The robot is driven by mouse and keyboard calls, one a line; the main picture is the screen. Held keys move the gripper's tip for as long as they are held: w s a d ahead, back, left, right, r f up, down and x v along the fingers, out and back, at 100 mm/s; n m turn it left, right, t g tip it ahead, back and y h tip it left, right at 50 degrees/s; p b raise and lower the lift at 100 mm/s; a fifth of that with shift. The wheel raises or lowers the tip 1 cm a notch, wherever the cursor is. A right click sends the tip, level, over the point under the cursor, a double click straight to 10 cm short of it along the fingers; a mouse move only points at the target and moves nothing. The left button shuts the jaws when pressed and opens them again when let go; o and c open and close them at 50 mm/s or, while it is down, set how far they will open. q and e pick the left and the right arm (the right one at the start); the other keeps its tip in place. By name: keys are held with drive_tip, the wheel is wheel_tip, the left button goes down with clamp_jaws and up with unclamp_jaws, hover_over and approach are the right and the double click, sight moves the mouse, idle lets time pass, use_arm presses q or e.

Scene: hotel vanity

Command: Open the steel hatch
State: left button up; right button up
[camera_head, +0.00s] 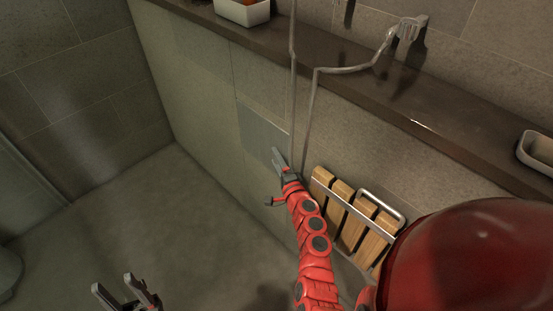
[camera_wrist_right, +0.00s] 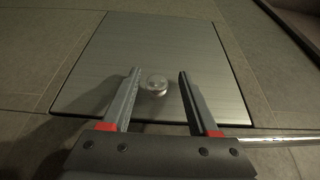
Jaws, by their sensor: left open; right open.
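The steel hatch (camera_head: 262,133) is a flat grey square panel set in the tiled wall below the ledge. It looks shut and flush with the tiles. In the right wrist view the hatch (camera_wrist_right: 190,50) fills the middle, with a small round clear knob (camera_wrist_right: 157,83) on it. My right gripper (camera_wrist_right: 157,72) is open, with one finger on each side of the knob in that view; I cannot tell whether it touches. In the head view my right gripper (camera_head: 272,174) is in front of the hatch's lower part. My left gripper (camera_head: 124,283) is open and empty at the bottom left, over the floor.
A slatted wooden fold-up seat with a metal frame (camera_head: 349,213) is on the wall right of the hatch. A hose (camera_head: 312,105) hangs close to the hatch's right edge. The dark ledge (camera_head: 330,68) runs above, with a white box (camera_head: 243,13).

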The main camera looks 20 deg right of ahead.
clamp_jaws()
